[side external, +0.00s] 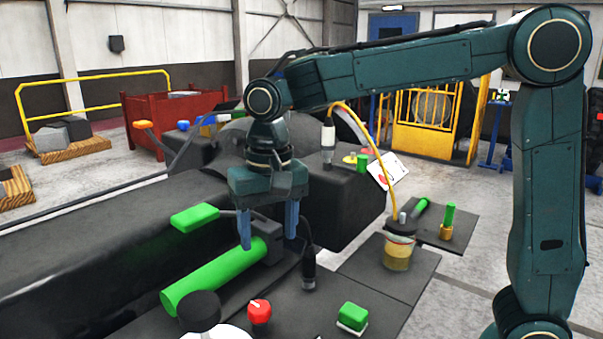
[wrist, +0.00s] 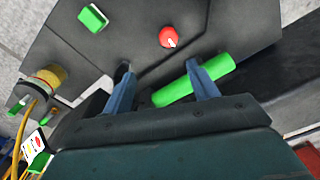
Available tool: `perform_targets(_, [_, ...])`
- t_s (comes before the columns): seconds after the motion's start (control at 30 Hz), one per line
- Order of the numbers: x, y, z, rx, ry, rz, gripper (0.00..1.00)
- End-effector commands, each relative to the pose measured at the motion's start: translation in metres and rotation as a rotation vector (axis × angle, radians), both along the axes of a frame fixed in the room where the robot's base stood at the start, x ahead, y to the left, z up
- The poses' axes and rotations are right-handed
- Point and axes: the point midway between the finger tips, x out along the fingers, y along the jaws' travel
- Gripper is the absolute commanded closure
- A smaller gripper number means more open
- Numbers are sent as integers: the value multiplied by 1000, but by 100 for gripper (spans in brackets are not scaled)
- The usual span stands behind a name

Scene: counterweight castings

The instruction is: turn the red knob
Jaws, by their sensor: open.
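The red knob (side external: 259,310) is a round dial with a white pointer mark, on the dark panel near the bottom of the side external view. In the wrist view, the red knob (wrist: 167,37) shows above and a little right of the gap between the fingers. My gripper (side external: 268,240) points down with its two blue fingers apart, beyond the knob and over the end of a green cylinder (side external: 205,280). In the wrist view, my gripper (wrist: 157,68) has nothing between its fingertips that I can make out as held. The knob is apart from the fingers.
A green block button (side external: 352,317) sits right of the knob. A black round knob (side external: 199,310) stands left of it. A green-tipped lever (side external: 195,217) and a dark connector (side external: 309,268) are close to my fingers. A yellow canister (side external: 398,250) stands farther right.

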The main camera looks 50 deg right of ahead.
Motion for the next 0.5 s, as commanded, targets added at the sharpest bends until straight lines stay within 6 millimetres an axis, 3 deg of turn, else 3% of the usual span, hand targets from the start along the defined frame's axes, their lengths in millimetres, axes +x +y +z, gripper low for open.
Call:
perform_targets(0.2, [14,18,-12,-13,38,-35,41])
perform_targets(0.5, [16,20,-14,-14,43,-42,41])
